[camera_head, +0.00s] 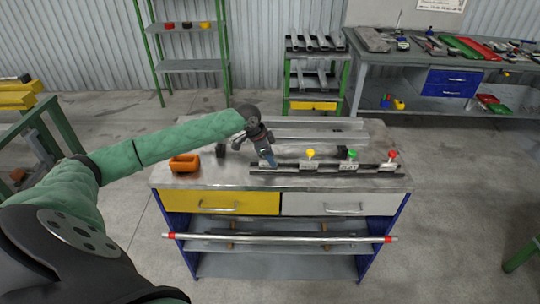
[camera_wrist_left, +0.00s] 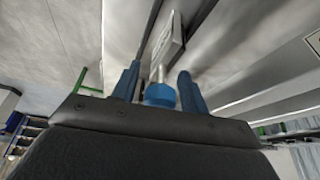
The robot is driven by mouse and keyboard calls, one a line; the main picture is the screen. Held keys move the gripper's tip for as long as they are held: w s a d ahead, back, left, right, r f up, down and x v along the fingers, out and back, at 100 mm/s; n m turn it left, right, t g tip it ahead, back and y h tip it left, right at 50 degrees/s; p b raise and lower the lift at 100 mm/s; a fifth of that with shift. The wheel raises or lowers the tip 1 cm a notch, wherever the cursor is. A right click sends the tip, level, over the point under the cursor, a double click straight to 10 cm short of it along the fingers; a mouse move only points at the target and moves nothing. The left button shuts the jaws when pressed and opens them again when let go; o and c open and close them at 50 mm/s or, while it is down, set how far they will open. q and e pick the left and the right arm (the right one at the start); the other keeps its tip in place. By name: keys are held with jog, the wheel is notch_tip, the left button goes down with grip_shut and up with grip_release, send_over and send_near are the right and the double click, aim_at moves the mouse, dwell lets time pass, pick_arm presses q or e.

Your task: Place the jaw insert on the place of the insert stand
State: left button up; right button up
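My left gripper (camera_head: 269,158) points down at the left end of a dark rail stand (camera_head: 285,172) on the table. In the left wrist view, a blue round knob (camera_wrist_left: 160,95) on a metal stem sits between the two blue fingers (camera_wrist_left: 160,82). A pale plate (camera_wrist_left: 166,45) shows beyond the stem. This looks like the jaw insert; most of it is hidden in the head view. The fingers lie close on both sides of the knob, but I cannot tell if they press on it. My right gripper is in neither view.
Yellow (camera_head: 310,153), green (camera_head: 351,154) and red (camera_head: 392,154) knobs stand along the rail above pale tags. An orange bin (camera_head: 185,163) and a dark block (camera_head: 221,151) are at the left. Metal bars (camera_head: 315,134) lie behind. The table's front left is clear.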

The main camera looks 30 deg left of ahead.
pick_arm(q)
jog(key=shift+r, duration=0.1)
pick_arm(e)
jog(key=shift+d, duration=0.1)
pick_arm(q)
jog(key=shift+a+r, duration=0.1)
jog(key=shift+r, duration=0.05)
jog(key=b+v, duration=0.2)
jog(key=v, duration=0.2)
jog(key=shift+b+v, duration=1)
jog(key=shift+v, duration=2.85)
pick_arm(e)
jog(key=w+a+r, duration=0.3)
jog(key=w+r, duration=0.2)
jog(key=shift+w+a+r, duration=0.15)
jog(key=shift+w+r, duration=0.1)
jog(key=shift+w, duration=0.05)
